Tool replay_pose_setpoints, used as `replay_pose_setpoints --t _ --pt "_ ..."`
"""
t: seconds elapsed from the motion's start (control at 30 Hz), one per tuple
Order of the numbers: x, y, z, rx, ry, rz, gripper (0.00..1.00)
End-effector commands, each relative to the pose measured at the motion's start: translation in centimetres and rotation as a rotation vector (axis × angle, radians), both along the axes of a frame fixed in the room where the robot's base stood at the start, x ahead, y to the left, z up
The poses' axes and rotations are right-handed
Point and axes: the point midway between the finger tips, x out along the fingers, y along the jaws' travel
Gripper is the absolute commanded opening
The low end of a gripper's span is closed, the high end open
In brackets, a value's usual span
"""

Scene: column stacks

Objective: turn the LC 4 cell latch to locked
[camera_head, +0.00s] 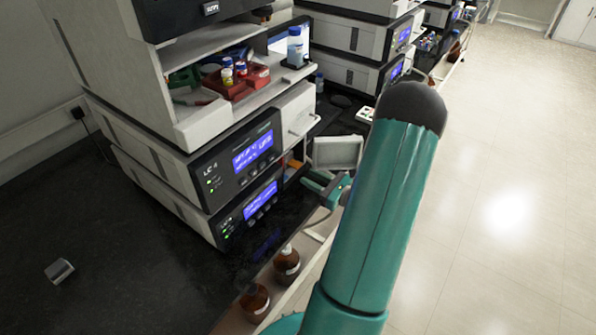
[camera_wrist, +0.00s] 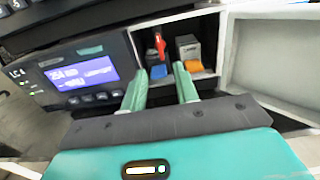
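The LC 4 unit (camera_head: 225,170) stands on the dark bench, and its lit panel also shows in the wrist view (camera_wrist: 75,78). Beside the panel is an open compartment. Inside it a small red lever (camera_wrist: 160,45), which looks like the cell latch, stands nearly upright. Its locked or unlocked state is not clear. A blue piece (camera_wrist: 158,72) and an orange piece (camera_wrist: 194,65) lie below and right of it. My gripper (camera_wrist: 160,74) is open and empty, its fingertips in front of the compartment, apart from the lever. In the head view my gripper (camera_head: 322,187) is at the compartment's front; the lever is hidden.
The compartment's pale door (camera_wrist: 268,70) hangs open at the right, close to my gripper; it also shows in the head view (camera_head: 338,152). Brown bottles (camera_head: 287,264) stand below the bench edge. A small grey block (camera_head: 60,271) lies on clear bench.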

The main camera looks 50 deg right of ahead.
Motion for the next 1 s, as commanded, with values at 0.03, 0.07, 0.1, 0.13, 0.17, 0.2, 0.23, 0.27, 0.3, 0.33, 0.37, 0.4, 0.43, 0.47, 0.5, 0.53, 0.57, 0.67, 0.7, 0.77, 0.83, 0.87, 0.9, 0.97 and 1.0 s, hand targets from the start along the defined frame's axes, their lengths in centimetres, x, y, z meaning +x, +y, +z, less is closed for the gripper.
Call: replay_pose_setpoints --t 0.03,0.07,0.1,0.13,0.17,0.2,0.23,0.27,0.3,0.33,0.37,0.4,0.43,0.47,0.5,0.53,0.57,0.67,0.7,0.77,0.83,0.87,0.9,0.97,1.0 --pt "-1.1 -0.2 0.0 0.0 0.001 -0.004 0.3" --pt "-1.6 -0.2 0.0 0.001 0.001 -0.003 0.3" --pt "-2.3 -0.2 0.0 0.0 0.001 -0.003 0.3" --pt "-2.7 -0.3 0.0 0.0 0.0 -0.002 0.3" --pt "-3.1 -0.3 0.0 0.0 0.0 -0.003 0.3" --pt "-3.5 -0.4 0.0 -0.001 0.001 -0.002 0.3" --pt "-3.7 -0.4 0.0 -0.001 0.001 -0.001 0.3" --pt "-3.9 -0.3 0.0 -0.001 0.001 0.0 0.3" --pt "-4.1 -0.3 0.0 -0.001 0.0 0.0 0.3" --pt "-4.2 -0.4 0.0 -0.001 0.0 0.0 0.3" --pt "-4.3 -0.3 0.0 -0.001 0.0 0.0 0.3" --pt "-4.3 -0.3 0.0 -0.001 0.0 0.0 0.3" --pt "-4.3 -0.4 0.0 -0.001 0.0 0.001 0.3" --pt "-4.3 -0.3 0.0 -0.001 0.0 0.001 0.3" --pt "-4.3 -0.3 0.0 -0.001 0.0 0.0 0.3" --pt "-4.3 -0.3 0.0 -0.001 0.0 0.0 0.3" --pt "-4.3 -0.3 0.0 -0.001 0.0 0.0 0.3" --pt "-4.3 -0.3 0.0 -0.001 0.0 0.0 0.3" --pt "-4.3 -0.3 0.0 -0.001 0.0 0.0 0.3" --pt "-4.3 -0.4 0.0 -0.001 0.0 0.0 0.3" --pt "-4.3 -0.3 0.0 -0.001 0.0 0.0 0.3" --pt "-4.3 -0.3 0.0 -0.001 0.0 0.0 0.3" --pt "-4.3 -0.4 0.0 -0.001 0.0 0.0 0.3" --pt "-4.3 -0.4 0.0 -0.001 0.0 0.0 0.3" --pt "-4.3 -0.4 0.0 0.0 0.0 0.0 0.3"
